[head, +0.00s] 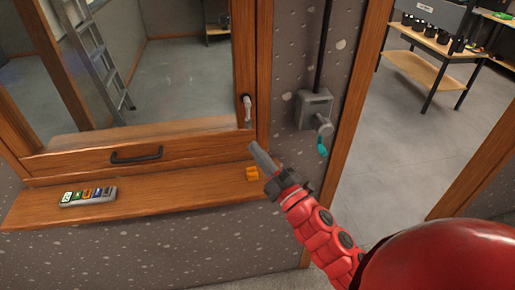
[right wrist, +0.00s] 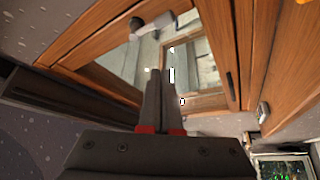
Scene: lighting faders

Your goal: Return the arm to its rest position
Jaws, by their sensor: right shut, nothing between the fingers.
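My right arm reaches in from the lower right in the head view. Its gripper (head: 254,149) is shut and empty, pointing up and left. It appears in front of the right end of the wooden ledge, near the window frame's lower right corner. In the right wrist view the two dark fingers (right wrist: 161,74) lie together with nothing between them, and the wooden window frame shows beyond. My left gripper is out of view.
A small panel with coloured keys (head: 88,196) lies on the wooden ledge (head: 170,190), with an orange block (head: 252,173) at the right end. A grey wall box (head: 314,108) has a teal tag (head: 322,149) below. A doorway opens at the right, with open floor beyond.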

